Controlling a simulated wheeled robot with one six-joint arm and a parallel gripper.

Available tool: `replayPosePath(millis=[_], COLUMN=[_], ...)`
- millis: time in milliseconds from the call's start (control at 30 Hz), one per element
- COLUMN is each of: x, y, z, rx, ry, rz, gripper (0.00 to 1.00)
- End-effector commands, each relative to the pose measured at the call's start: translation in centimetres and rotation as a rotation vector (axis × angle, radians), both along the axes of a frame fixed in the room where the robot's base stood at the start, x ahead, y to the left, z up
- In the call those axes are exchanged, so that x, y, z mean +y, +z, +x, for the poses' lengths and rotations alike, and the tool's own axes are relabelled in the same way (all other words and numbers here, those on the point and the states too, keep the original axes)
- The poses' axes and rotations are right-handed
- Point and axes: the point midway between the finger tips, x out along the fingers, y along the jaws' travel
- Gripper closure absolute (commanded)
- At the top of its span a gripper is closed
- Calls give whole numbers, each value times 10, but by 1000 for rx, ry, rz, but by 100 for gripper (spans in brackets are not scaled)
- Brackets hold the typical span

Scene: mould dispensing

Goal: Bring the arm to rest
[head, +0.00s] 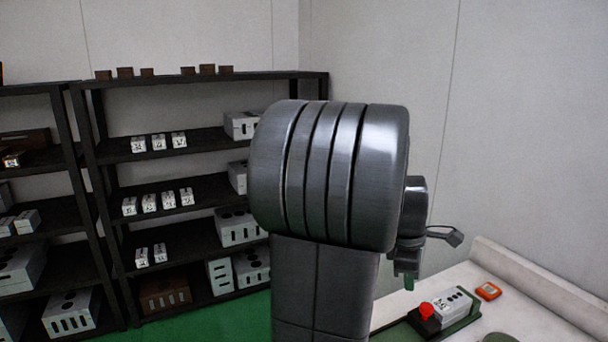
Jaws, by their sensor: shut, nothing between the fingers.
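My arm fills the middle of the head view, with a large ribbed grey joint in front. My gripper (408,279) shows small behind it on the right, pointing down above the white worktable (545,312). Its tip has a small green part. The gripper is shut with nothing held, and it is apart from the things on the table. Much of the wrist is hidden by the nearer arm links.
On the table are a white block (452,302) in a green holder (463,324), a red knob (427,311) and an orange device (488,291). A dark shelf (190,209) with white and brown blocks stands at the left. The green floor (235,319) is partly clear.

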Motion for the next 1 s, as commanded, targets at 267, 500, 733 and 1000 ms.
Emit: replayPosePath(millis=[267, 500, 733, 1000], x=[-3, -5, -5, -2], y=[3, 4, 4, 3], z=[5, 8, 8, 7], rx=[-21, -30, -31, -26], ry=[-227, -325, -338, -335], rz=[46, 63, 66, 68], gripper=[100, 100, 100, 100])
